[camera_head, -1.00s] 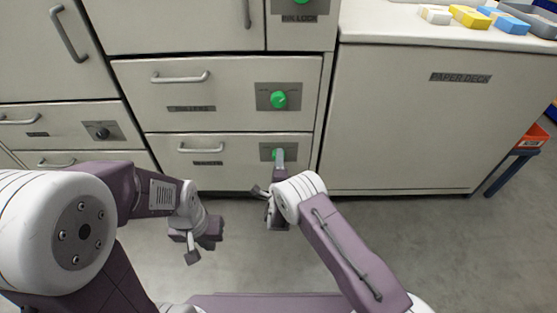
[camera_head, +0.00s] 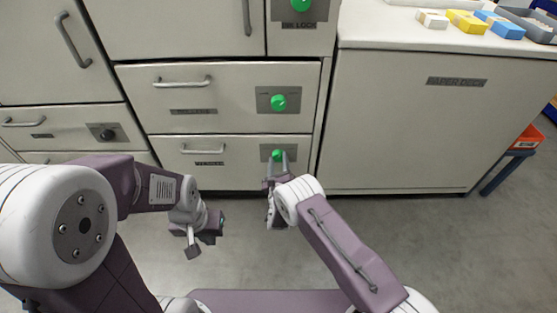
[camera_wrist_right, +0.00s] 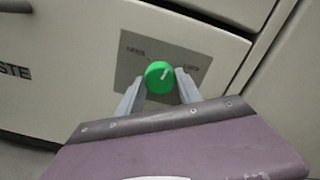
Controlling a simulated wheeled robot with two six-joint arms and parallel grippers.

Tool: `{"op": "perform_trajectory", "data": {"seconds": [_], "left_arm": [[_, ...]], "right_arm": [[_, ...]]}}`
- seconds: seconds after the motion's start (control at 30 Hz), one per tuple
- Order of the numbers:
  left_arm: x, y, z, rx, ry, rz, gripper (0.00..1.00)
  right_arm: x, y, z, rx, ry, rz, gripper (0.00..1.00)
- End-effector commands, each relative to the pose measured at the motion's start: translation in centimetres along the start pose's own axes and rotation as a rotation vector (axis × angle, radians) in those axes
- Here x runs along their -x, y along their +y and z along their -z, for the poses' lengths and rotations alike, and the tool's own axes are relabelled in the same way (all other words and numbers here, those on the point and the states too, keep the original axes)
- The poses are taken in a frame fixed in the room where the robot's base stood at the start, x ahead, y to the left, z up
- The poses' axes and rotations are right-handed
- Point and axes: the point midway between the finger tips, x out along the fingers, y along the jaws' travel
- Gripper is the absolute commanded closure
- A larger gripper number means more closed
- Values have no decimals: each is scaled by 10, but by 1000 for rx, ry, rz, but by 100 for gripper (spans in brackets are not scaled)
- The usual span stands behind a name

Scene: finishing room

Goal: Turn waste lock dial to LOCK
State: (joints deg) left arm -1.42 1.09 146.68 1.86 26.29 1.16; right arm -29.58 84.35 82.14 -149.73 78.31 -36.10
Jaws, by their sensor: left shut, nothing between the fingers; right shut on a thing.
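The waste drawer (camera_head: 225,172) is shut, and its label reads WASTE in the right wrist view (camera_wrist_right: 14,70). Its green round dial (camera_wrist_right: 159,77) sits on a grey plate (camera_wrist_right: 137,52) with one word at the left and LOCK at the right. The dial's white mark points up and right, toward the LOCK side. My right gripper (camera_wrist_right: 158,88) is shut on the dial, one finger on each side. In the head view this gripper (camera_head: 278,166) partly hides the dial. My left gripper (camera_head: 205,243) is shut and empty, low over the floor.
Above is another drawer with a green dial (camera_head: 278,102), and higher still a third green dial (camera_head: 300,3). A dark dial (camera_head: 103,133) is on a drawer at left. Grey floor (camera_head: 440,245) is clear at right.

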Motion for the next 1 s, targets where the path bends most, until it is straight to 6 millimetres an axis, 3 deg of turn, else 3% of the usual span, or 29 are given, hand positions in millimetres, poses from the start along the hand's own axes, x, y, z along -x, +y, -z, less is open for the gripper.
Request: {"op": "perform_trajectory", "data": {"seconds": [0.5,1.0], "left_arm": [[14,0,1,0,0,0,100],[18,0,2,0,0,0,100]], "right_arm": [[0,0,0,-457,2,0,99],[0,0,1,-680,3,0,99]]}}
